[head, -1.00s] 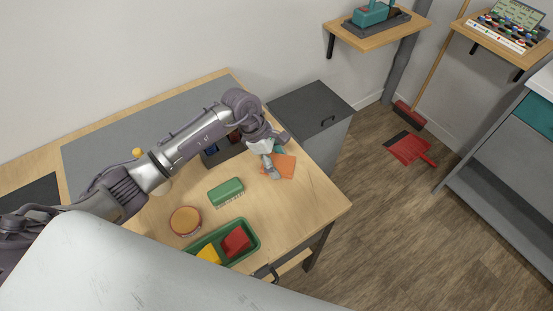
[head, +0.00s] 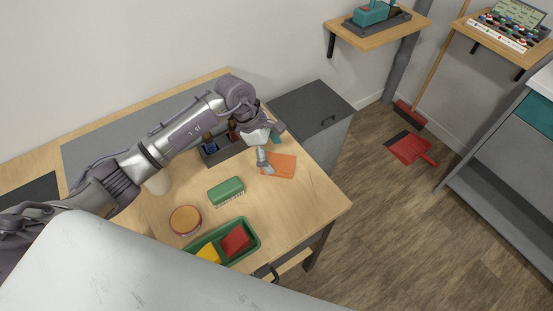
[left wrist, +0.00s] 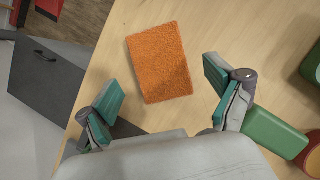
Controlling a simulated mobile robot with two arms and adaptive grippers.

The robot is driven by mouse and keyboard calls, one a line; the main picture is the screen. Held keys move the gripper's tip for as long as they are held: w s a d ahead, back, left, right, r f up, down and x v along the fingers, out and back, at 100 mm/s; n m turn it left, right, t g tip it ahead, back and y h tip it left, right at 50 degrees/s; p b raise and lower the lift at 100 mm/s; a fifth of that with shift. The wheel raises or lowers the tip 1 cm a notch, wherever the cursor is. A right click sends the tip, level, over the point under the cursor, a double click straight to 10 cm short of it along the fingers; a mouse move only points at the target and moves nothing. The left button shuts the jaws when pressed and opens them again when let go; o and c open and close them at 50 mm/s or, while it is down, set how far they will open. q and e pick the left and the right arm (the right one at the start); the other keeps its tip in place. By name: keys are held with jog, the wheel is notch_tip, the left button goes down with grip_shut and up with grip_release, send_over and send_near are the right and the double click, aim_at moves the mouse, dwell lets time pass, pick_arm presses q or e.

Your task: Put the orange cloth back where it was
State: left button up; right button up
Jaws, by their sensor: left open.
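The orange cloth (head: 283,166) lies flat on the wooden table near its right edge, in the head view. In the left wrist view the cloth (left wrist: 160,63) is fully in sight, a flat rectangle just beyond the fingers. My left gripper (head: 270,153) is at the cloth's left side in the head view. In the left wrist view my left gripper (left wrist: 168,100) is open and empty, its teal-padded fingers spread wide to either side of the cloth. My right gripper is not in view.
A green brush (head: 226,190), a round orange-topped container (head: 185,220) and a green tray (head: 256,243) with red and yellow pieces stand on the table. A dark organizer (head: 213,158) sits under my arm. A grey cabinet (head: 312,108) stands beyond the table's edge.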

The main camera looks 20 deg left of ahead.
pick_arm(q)
jog(key=v, duration=0.9)
jog(key=shift+b, duration=0.45)
jog(key=shift+f, duration=0.1)
